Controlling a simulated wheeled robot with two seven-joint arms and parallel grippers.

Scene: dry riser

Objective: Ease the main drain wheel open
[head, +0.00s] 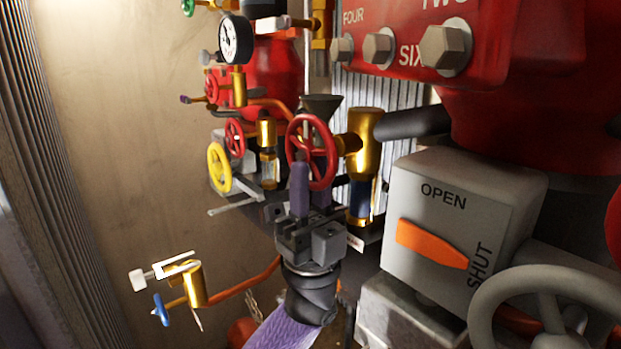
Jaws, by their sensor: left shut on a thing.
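A red handwheel (332,147) stands upright at the centre of the head view, in front of a brass valve body (364,145). No label shows whether it is the main drain wheel. My left gripper (310,178) reaches up from below with its two purple fingers at the lower rim of this wheel. It is shut on the rim, and the fingers hide that part of it. My right gripper is out of the picture.
Left of the wheel are smaller red (234,138) and yellow (219,168) handwheels and a pressure gauge (236,40). Right is a grey box (455,215) marked OPEN and SHUT with an orange pointer (432,243). A grey handwheel (480,318) is at lower right. A blue-handled tap (160,309) is lower left.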

